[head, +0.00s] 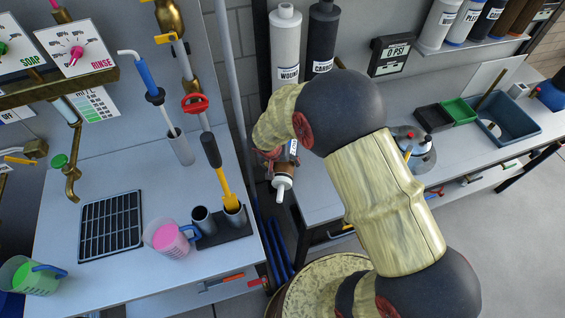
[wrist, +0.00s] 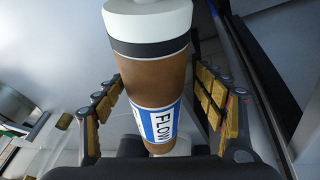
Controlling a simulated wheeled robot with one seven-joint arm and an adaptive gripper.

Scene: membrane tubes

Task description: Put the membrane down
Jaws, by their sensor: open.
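The membrane is a brown tube (wrist: 155,75) with a white cap, a black band and a blue-and-white label reading FLOW. In the wrist view it stands between the two fingers of my gripper (wrist: 160,95). The fingers are open, with a visible gap on each side of the tube. In the head view the membrane (head: 283,182) shows below my gripper (head: 275,160), its white tip pointing down, by the left end of the right bench. My arm and gripper hide part of it. I cannot tell what supports it.
A white tube (head: 285,45) and a dark tube (head: 321,40) stand upright on the wall behind. The right bench (head: 318,195) holds trays and a blue basin (head: 505,118). The left bench (head: 130,275) has a drain grate, a pink jug (head: 168,240) and a green jug (head: 35,277).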

